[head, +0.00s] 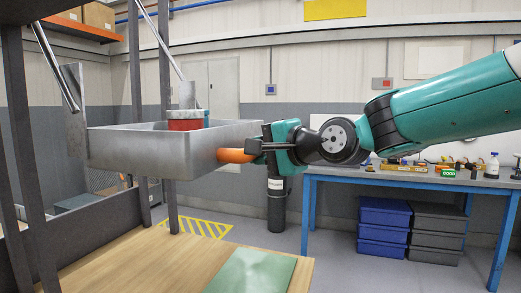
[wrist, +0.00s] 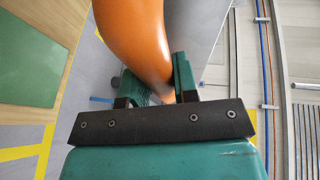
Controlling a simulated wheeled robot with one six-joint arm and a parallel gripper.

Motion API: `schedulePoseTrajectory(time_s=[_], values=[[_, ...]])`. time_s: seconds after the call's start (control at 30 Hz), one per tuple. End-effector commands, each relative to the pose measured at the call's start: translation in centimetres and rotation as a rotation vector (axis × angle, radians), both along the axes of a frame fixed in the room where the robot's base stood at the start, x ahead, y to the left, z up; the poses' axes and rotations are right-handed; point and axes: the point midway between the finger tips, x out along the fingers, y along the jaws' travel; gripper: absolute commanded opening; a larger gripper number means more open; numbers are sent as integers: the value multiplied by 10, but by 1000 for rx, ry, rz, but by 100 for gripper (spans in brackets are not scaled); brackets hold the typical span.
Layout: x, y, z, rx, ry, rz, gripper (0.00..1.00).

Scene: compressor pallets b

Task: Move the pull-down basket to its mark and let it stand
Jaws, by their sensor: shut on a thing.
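The pull-down basket (head: 130,148) is a grey metal tray hanging on two slanted steel arms at the left of the head view. A red tin or pot (head: 185,121) stands in it. Its orange handle (head: 236,156) sticks out at the basket's right side. My gripper (head: 258,148) is shut on this handle. In the wrist view the handle (wrist: 135,40) passes between the fingers of my gripper (wrist: 158,92), with the grey basket wall (wrist: 188,30) beside it. The basket is in the air above a wooden top. I cannot clearly make out its mark.
A wooden top (head: 130,265) with a green mat (head: 252,272) lies below the basket. Dark uprights (head: 15,100) stand at the left. A blue workbench (head: 400,180) with several small items stands at the right, crates (head: 385,225) beneath it. Yellow floor hatching (head: 205,226) lies behind.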

Motion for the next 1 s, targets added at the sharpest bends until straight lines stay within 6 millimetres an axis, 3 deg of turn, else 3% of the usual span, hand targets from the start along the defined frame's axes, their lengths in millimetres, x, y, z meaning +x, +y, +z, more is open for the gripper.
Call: schedulePoseTrajectory(time_s=[0.03, 0.13, 0.53, 1.0], values=[[-1, 0, -1, -1, 2, 3, 32], [0, 0, -1, -1, 2, 2, 53], [-6, -9, 1, 0, 1, -3, 53], [-78, -91, 20, 0, -3, -7, 53]])
